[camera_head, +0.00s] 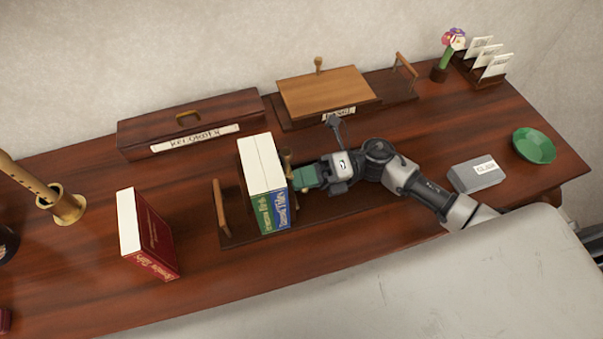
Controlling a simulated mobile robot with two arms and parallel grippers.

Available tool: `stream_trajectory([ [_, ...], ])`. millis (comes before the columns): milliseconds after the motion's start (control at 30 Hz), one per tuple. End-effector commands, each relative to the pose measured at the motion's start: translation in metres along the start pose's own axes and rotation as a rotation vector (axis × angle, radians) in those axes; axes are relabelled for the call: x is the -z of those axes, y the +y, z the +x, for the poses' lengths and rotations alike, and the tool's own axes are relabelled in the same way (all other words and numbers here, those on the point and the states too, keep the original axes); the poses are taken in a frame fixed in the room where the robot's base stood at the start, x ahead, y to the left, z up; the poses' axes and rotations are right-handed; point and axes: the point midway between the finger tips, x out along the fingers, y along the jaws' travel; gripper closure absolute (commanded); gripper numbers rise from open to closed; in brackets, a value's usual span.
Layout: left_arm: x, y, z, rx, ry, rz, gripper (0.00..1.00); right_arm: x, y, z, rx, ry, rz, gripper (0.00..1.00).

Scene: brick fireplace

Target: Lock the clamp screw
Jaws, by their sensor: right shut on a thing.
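A dark wooden book rack (243,238) lies on the desk, with an upright wooden end handle (221,207) at its left. Two books, one green and one blue (265,186), stand upright side by side on it. A small brass-coloured clamp part (287,162) shows against the right side of the books. My right gripper (303,178) reaches in from the right at this part, its green-looking tip close to the books. It is shut on what looks like the clamp screw, which it mostly hides. My left gripper is not in view.
A red book (148,236) stands at the left, near a brass holder (63,206). A grey box (477,176) and green dish (534,146) are at the right. The front middle is clear.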

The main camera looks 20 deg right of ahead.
Motion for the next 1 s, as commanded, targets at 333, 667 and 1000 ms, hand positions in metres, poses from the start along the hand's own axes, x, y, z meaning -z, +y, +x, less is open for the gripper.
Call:
stream_trajectory([
  [333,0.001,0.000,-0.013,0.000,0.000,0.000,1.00,-0.001,0.000,0.000,0.001,-0.002,0.250,1.00],
  [667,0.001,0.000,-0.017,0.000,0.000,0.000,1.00,-0.001,-0.001,-0.001,0.001,-0.003,0.360,1.00],
  [1000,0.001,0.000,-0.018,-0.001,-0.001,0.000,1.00,-0.001,-0.002,0.000,0.000,-0.003,0.379,1.00],
])
